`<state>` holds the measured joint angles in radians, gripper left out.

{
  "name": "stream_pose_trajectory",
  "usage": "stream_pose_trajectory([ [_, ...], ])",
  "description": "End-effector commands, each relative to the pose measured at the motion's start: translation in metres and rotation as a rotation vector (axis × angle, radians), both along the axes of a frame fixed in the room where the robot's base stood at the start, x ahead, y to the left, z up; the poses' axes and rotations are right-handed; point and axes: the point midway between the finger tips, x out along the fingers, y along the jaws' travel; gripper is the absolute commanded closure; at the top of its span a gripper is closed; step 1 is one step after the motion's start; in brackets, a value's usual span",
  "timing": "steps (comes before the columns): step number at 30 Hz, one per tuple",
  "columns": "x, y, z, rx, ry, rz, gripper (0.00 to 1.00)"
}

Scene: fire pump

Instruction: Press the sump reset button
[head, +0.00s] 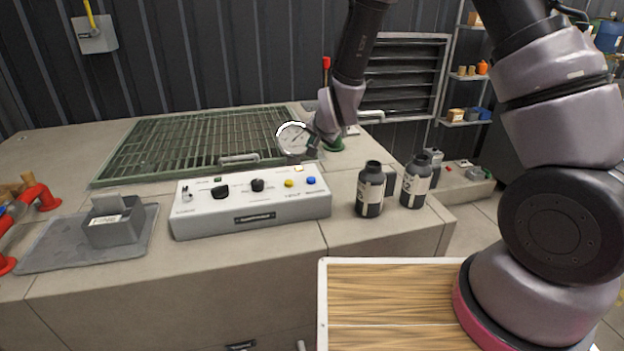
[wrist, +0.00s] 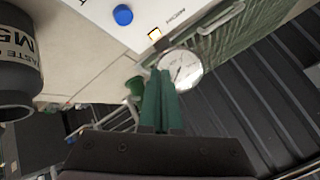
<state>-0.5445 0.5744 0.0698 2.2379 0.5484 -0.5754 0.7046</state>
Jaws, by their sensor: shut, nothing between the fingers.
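A pale control panel (head: 250,207) sits on the bench top. The labels are too small to tell which button is sump reset. My gripper (head: 314,148) is above and behind the panel's right end, touching no button. Its dark green fingers (wrist: 163,80) are shut and empty.
A round gauge (head: 293,138) stands behind the panel, close to my gripper. A green grating (head: 195,140) lies behind. Dark bottles (head: 370,190) stand right of the panel. A grey tray (head: 60,245) with a small box lies left. Space above the panel's buttons is clear.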

Motion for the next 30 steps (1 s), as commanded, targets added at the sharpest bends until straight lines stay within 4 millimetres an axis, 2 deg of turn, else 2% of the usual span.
stream_pose_trajectory([
  [15, -0.001, 0.0, -0.068, -0.002, 0.004, 0.0, 1.0],
  [21, 0.0, 0.0, -0.08, 0.0, 0.002, -0.001, 1.0],
  [30, 0.0, 0.0, -0.083, 0.001, 0.001, 0.0, 1.0],
])
